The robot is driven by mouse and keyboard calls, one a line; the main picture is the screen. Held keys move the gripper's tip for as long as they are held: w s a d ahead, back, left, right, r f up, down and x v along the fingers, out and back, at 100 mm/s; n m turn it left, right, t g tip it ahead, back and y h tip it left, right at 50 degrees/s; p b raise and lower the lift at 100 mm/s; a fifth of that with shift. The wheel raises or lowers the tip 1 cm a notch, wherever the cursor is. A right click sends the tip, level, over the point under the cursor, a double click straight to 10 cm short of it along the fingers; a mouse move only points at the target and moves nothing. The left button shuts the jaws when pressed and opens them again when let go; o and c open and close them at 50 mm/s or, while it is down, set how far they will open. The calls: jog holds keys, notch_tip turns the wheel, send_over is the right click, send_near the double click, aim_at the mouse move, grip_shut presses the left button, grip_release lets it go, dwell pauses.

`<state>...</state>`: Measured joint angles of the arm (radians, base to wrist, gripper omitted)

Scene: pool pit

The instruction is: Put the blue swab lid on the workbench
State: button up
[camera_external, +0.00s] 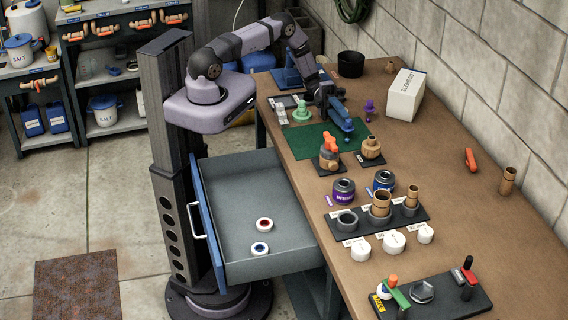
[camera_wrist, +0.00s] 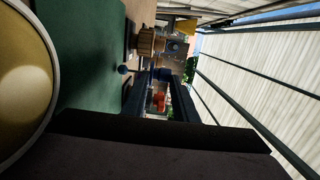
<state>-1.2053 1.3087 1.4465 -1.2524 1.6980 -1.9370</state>
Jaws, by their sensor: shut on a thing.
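My gripper (camera_external: 332,98) is shut on the blue swab lid (camera_external: 341,113) over the green mat on the workbench (camera_external: 446,188). The lid's round swab end points down and toward the camera; I cannot tell whether it touches the mat. In the wrist view, the lid (camera_wrist: 163,74) shows at my fingertips (camera_wrist: 167,84), with the dark ball-shaped swab out to the left. A blue-labelled can (camera_external: 384,181) and a purple-labelled can (camera_external: 344,189) stand on the bench. A purple swab lid (camera_external: 369,109) stands just right of my gripper.
A white box (camera_external: 405,95) and black pot (camera_external: 350,64) stand toward the wall. Wooden fittings and a valve with an orange handle (camera_external: 330,146) stand near the mat. An open drawer (camera_external: 240,185) holds two ring-shaped pieces. The bench's right side has bare room.

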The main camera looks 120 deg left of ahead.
jog(key=shift+f, duration=0.3)
jog(key=o, duration=1.2)
jog(key=shift+s+a+f+b, duration=0.1)
jog(key=shift+s+a+b, duration=0.25)
jog(key=shift+b, duration=0.15)
jog(key=b+v, duration=0.2)
jog(key=v, duration=0.2)
jog(key=shift+f, duration=0.15)
notch_tip(320, 180, up, 8)
jog(key=b, duration=0.1)
jog(key=shift+f, duration=0.25)
